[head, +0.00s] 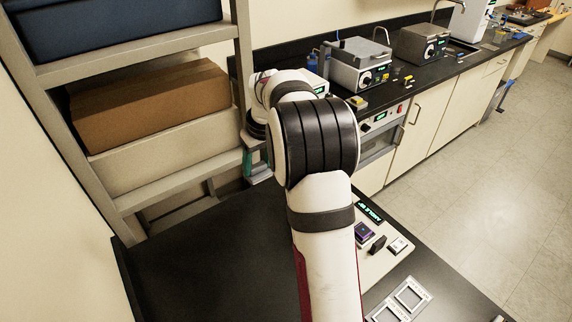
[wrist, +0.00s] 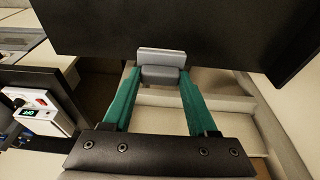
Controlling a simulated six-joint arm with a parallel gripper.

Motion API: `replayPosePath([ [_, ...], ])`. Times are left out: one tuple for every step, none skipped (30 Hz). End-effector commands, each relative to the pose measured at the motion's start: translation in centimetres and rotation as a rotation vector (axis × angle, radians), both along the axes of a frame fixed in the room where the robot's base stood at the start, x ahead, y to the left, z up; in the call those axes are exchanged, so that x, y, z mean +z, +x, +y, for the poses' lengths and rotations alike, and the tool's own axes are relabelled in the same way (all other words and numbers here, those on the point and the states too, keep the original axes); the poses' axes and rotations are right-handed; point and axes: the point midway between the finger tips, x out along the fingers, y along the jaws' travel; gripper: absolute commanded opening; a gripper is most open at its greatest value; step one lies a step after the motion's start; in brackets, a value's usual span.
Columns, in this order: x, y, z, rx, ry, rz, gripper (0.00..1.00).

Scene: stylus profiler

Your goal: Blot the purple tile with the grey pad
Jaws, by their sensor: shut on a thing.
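The purple tile (head: 362,232) sits on a pale instrument deck in the head view, just right of my arm. My gripper (wrist: 162,76) has green fingers and is shut on the grey pad (wrist: 162,57), a small block with a lighter grey face and a darker grey part between the fingers. In the head view, my gripper (head: 248,164) is partly hidden behind my arm, beside the shelf and left of the tile, well apart from it. The purple tile does not show in the wrist view.
A dark block (head: 378,243) and a white-topped piece (head: 398,245) stand beside the tile. A green display (head: 369,211) lies behind it. A white frame with openings (head: 411,294) is in front. A shelf rack (head: 160,150) with boxes stands left. The black tabletop (head: 200,270) has clear room.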

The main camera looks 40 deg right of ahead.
Motion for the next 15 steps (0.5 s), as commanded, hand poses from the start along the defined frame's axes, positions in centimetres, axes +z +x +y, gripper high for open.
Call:
replayPosePath([
  [1.2,-0.4,1.8,0.006,-0.002,-0.001,0.00],
  [1.8,-0.7,2.8,0.005,-0.001,-0.001,0.00],
  [2.5,-1.1,4.0,0.006,-0.002,-0.001,0.00],
  [3.0,-1.5,4.9,0.006,-0.002,-0.001,0.00],
  [3.4,-1.9,5.7,0.006,-0.003,0.000,0.00],
  [4.0,-2.3,6.8,0.005,-0.002,0.000,0.00],
  [4.4,-2.7,7.5,0.005,-0.002,-0.001,0.00],
  [4.7,-3.1,8.2,0.004,-0.002,0.000,0.00],
  [5.2,-3.7,9.0,0.004,-0.003,0.000,0.00],
  [5.5,-4.1,9.6,0.003,-0.003,0.000,0.00],
  [5.8,-4.5,10.2,0.003,-0.003,-0.001,0.00],
  [6.2,-5.0,10.9,0.002,-0.003,-0.002,0.00],
  [6.4,-5.5,11.4,0.003,-0.003,-0.001,0.00],
  [6.6,-5.8,11.8,0.002,-0.003,-0.003,0.00],
  [6.8,-6.4,12.3,0.002,-0.003,-0.003,0.00],
])
